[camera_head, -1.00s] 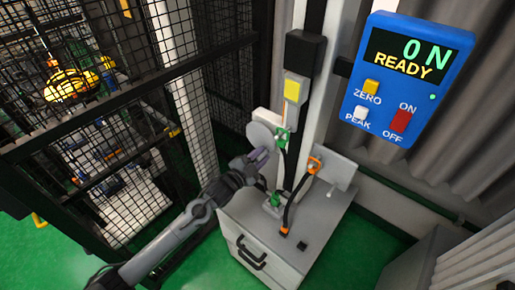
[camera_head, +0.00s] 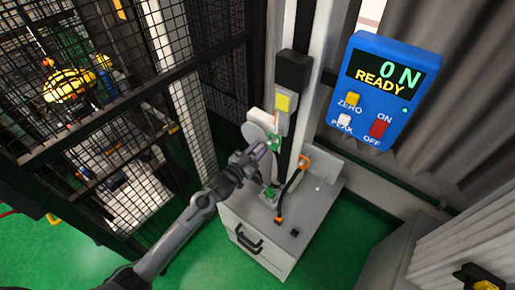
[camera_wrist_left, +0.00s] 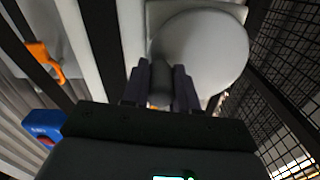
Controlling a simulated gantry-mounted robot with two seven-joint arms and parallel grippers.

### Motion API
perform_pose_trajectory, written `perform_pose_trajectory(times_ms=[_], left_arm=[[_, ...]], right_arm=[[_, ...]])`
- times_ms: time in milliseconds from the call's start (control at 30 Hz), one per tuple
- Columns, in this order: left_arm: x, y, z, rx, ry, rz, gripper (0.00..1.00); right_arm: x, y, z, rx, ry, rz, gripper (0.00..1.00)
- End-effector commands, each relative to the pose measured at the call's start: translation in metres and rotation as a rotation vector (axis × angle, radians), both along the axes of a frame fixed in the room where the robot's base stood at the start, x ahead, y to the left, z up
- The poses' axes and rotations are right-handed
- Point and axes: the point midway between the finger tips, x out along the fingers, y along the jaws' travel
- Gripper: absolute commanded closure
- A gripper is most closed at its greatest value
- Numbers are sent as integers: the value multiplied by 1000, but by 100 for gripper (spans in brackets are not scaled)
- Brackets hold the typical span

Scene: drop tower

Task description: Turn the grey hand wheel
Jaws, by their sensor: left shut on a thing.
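The grey hand wheel (camera_head: 255,136) is a round disc on the side of the tower, at the centre of the head view. It fills the upper middle of the left wrist view (camera_wrist_left: 205,48). My left gripper (camera_head: 261,150) is at the wheel's lower edge. In the left wrist view its two dark fingers (camera_wrist_left: 160,84) are closed on a grey handle (camera_wrist_left: 160,80) in front of the wheel's face. The fingers hide part of the handle. My right gripper is not in view.
A blue display box (camera_head: 384,90) reads 0 N and READY. A grey cabinet (camera_head: 275,245) stands below, with an orange-tipped black strap (camera_head: 291,191) on top. A black mesh cage (camera_head: 110,130) lies close on the left. Green floor is clear in front.

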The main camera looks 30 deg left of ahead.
Motion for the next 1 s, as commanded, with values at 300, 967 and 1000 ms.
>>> perform_pose_trajectory(times_ms=[300,967,1000], left_arm=[[0,0,3,-20,-4,-1,100],[0,0,1,-19,0,0,46],[-1,0,1,-18,0,0,46]], right_arm=[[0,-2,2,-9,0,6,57],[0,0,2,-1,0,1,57],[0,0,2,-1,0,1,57]])
